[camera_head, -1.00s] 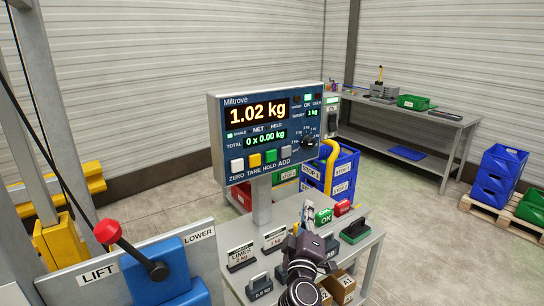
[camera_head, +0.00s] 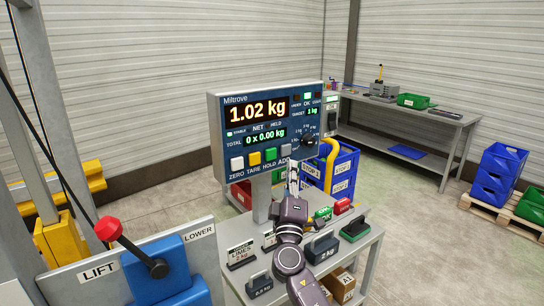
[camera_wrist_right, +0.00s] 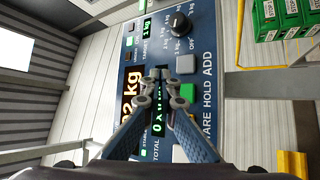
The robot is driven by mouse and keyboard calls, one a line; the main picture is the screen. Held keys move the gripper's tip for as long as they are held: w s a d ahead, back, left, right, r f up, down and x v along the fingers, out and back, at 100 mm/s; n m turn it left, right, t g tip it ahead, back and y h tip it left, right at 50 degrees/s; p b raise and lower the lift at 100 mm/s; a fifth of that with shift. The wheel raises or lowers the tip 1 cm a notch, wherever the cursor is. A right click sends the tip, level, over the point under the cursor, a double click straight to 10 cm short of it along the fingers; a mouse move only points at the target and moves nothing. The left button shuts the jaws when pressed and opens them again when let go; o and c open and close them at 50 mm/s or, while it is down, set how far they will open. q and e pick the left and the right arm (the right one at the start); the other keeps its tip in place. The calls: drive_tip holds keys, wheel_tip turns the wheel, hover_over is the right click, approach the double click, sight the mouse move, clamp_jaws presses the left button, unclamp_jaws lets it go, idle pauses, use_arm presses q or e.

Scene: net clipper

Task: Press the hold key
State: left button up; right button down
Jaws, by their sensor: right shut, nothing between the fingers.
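The Miltrove scale panel (camera_head: 217,110) reads 1.02 kg, with 0 x 0.00 kg on the total line. The green hold key (camera_head: 270,154) sits in its bottom row between the yellow tare key (camera_head: 254,159) and the grey add key (camera_head: 286,150). The hold key also shows in the right wrist view (camera_wrist_right: 188,93), right of my fingers. My right gripper (camera_head: 294,166) is shut and empty, just below and right of the add key. In the wrist view its fingertips (camera_wrist_right: 160,73) overlap the panel; contact cannot be told. My left gripper is out of view.
A table below the panel holds a 2 kg weight (camera_head: 321,248), a small green block (camera_head: 323,214) and a red one (camera_head: 342,206). A lift lever (camera_head: 130,247) stands at front left. A yellow hook-shaped tube (camera_head: 331,160) rises right of the panel.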

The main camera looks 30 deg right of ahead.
sight(271, 154)
drive_tip(key=w+b, duration=0.1)
drive_tip(key=w, duration=0.3)
drive_tip(key=w+b, duration=0.1)
drive_tip(key=w, duration=0.1)
drive_tip(key=shift+w+a+b, duration=0.1)
drive_tip(key=shift+a+b, duration=0.15)
drive_tip(key=shift+b, duration=0.05)
idle(1.1)
drive_tip(key=shift+w+b, duration=0.4)
drive_tip(key=shift+b, duration=0.25)
